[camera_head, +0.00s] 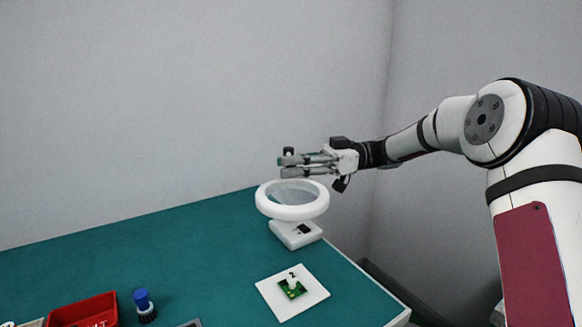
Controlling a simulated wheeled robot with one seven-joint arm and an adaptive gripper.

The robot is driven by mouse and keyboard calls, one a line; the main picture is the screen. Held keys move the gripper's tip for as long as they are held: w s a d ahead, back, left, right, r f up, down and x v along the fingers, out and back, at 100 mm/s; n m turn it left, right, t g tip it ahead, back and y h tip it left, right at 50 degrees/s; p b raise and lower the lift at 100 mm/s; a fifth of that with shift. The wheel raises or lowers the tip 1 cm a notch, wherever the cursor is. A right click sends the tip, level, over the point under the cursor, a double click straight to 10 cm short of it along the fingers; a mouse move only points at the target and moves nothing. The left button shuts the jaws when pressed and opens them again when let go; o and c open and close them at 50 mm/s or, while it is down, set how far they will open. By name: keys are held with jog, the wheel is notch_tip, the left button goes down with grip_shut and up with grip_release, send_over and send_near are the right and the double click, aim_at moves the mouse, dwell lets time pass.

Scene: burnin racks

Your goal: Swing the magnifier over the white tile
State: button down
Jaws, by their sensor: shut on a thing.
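The magnifier (268,207) is a white ring with a clear lens, above a white base (290,239) near the table's back right edge. My gripper (288,161) reaches in from the right, above the ring's far side. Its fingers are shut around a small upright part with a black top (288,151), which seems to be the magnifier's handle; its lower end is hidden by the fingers. The white tile (275,302) lies flat nearer the front, with a small green board (290,291) on it. The ring is behind the tile, not over it.
The teal table (200,262) is clear left of the tile. A red bin (85,312), a blue-capped item (143,303) and a partly cut-off grey item (190,323) are at the front left. The table's right edge runs close beside the tile. A grey wall stands behind.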

jog(key=shift+d+r, duration=0.1)
jog(key=c, duration=1.5)
grip_release()
jog(key=shift+o, duration=0.2)
jog(key=shift+d, duration=0.1)
jog(key=v, duration=1.2)
